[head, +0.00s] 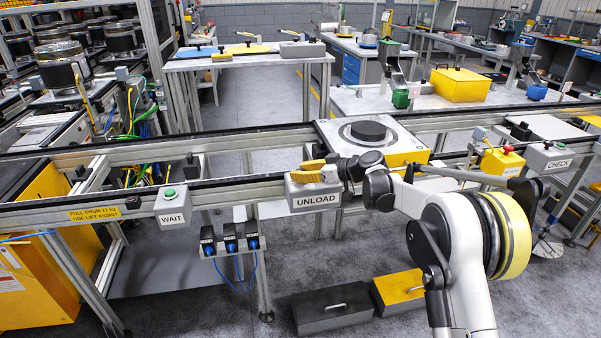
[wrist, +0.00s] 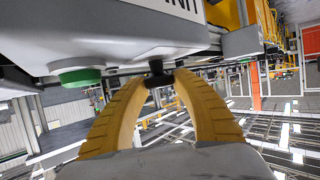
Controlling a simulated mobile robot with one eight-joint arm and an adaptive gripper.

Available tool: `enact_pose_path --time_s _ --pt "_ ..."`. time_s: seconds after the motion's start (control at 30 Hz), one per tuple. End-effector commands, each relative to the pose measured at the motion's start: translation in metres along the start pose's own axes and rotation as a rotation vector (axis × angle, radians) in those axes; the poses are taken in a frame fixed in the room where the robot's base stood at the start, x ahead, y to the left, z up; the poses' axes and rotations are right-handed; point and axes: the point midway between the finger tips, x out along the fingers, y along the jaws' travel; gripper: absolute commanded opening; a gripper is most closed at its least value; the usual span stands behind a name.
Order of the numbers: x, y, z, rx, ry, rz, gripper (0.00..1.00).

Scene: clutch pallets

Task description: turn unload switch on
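The grey UNLOAD box (head: 315,199) is fixed to the front rail of the conveyor at the middle of the head view. My gripper (head: 308,171), with yellow fingers, is at the top of this box, and hides the switch there. In the wrist view, a black switch lever (wrist: 156,69) stands out from a pale box (wrist: 120,25). The curved yellow fingertips of my gripper (wrist: 160,82) are close together on both sides of the lever and seem to touch it. A green button (wrist: 80,77) is on the same box, left of the fingers.
The WAIT box (head: 172,207) is on the rail to the left, and the CHECK box (head: 550,158) to the right. A pallet with a dark disc (head: 369,131) sits on the conveyor just behind my gripper. Dark and yellow cases (head: 332,308) lie on the floor below.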

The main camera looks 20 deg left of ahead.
Motion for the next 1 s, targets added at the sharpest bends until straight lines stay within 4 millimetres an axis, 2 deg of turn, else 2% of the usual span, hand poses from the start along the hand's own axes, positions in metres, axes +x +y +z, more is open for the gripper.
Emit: enact_pose_path --time_s 0.47,1.0 --pt "-0.0001 -0.0018 -0.0004 0.032 0.000 0.080 0.02" --pt "0.0006 -0.0026 -0.0008 0.198 0.000 0.493 0.02"
